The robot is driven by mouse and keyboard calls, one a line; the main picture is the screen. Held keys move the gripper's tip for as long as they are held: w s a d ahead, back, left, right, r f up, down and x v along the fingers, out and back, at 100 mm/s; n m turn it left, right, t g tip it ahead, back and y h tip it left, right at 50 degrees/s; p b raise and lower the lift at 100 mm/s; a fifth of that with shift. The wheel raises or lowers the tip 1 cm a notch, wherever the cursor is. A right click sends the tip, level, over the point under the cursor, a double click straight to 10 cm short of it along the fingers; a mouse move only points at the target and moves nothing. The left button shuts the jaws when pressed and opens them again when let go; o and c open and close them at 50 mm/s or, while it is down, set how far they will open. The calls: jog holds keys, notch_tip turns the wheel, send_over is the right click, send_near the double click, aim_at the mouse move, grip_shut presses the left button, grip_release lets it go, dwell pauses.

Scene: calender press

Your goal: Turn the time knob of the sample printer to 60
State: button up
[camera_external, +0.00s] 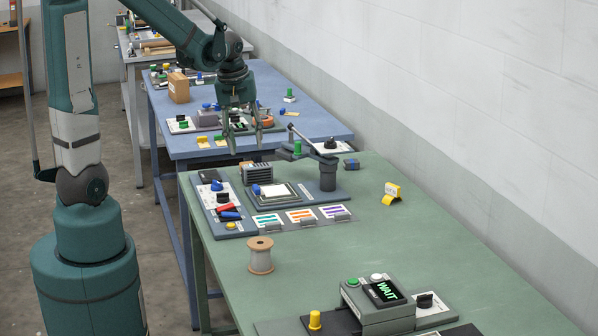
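A press-like unit (328,175) with a swing arm and a framed white plate stands on the green table. It may be the sample printer, but no label can be read. Left of it is a control panel (226,226) with a black knob (223,197), a blue knob (217,185), red and blue levers and a yellow button. Which control is the time knob, and its setting, cannot be read. My gripper (245,148) points down with its fingers apart, empty, above and behind the panel, near the gap between the green and blue tables.
A box with a green "WAIT" display (384,291) and a black knob (425,300) stand at the green table's front. The blue table (310,105) behind is crowded. The green table's right side is mostly free.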

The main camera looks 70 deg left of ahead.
jog(key=s+a+f+n+g, duration=0.15)
jog(key=a+f+n, duration=0.25)
jog(key=a, duration=0.5)
jog(key=n+h+p, duration=0.1)
jog(key=n+p, duration=0.1)
jog(key=n, duration=0.1)
send_over(217, 182)
jog(key=shift+g, duration=0.25)
jog(key=f, duration=0.5)
jog(key=shift+a+f, duration=0.2)
jog(key=shift+f, duration=0.2)
jog(key=shift+f, duration=0.15)
jog(key=shift+f+b, duration=0.35)
jog(key=shift+f, duration=3.35)
jog(key=shift+c, duration=0.2)
jog(key=c, duration=0.9)
